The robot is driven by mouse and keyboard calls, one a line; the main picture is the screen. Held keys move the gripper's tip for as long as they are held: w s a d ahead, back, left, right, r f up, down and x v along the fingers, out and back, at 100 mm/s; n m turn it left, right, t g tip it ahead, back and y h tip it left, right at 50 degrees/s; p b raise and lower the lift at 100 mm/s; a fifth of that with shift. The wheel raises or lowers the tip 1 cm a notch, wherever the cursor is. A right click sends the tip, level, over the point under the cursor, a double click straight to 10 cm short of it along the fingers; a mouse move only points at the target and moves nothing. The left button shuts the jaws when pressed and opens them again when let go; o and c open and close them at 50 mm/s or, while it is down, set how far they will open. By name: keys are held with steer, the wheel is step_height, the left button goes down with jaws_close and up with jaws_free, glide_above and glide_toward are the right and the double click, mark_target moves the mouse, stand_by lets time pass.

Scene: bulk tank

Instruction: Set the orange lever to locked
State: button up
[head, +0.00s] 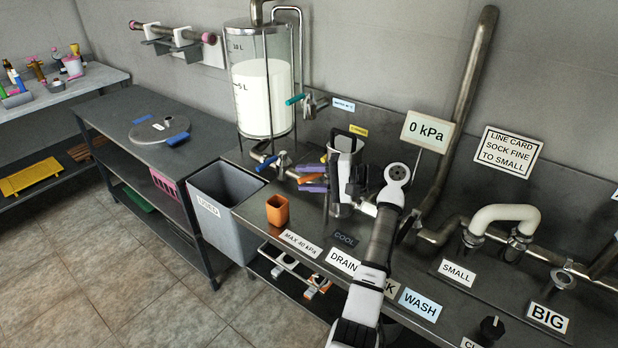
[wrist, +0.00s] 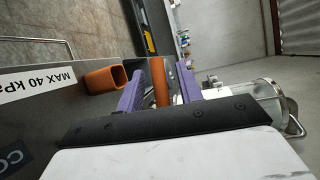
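The orange lever (head: 306,179) is on the pipework below the glass tank. It also shows in the wrist view (wrist: 158,82), standing between the two purple fingers of my gripper (wrist: 160,69). The fingers are apart, one on each side of the lever, with a narrow gap on both sides, so my gripper looks open around it. In the head view my gripper (head: 299,179) reaches in from the right, and its fingers and body hide part of the lever and its valve. I cannot read any lock marking.
An orange cup (head: 278,211) stands on the bench just in front of the fingers. A blue-handled valve (head: 272,162) is close on the left and a teal-handled valve (head: 297,99) is above. The glass tank (head: 262,82) stands behind. A grey bin (head: 214,230) is at the left.

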steer(key=p+v, duration=0.2)
steer(key=v, duration=1.2)
steer(key=shift+p, duration=0.35)
steer(key=shift+a, duration=0.1)
steer(key=shift+c, duration=0.2)
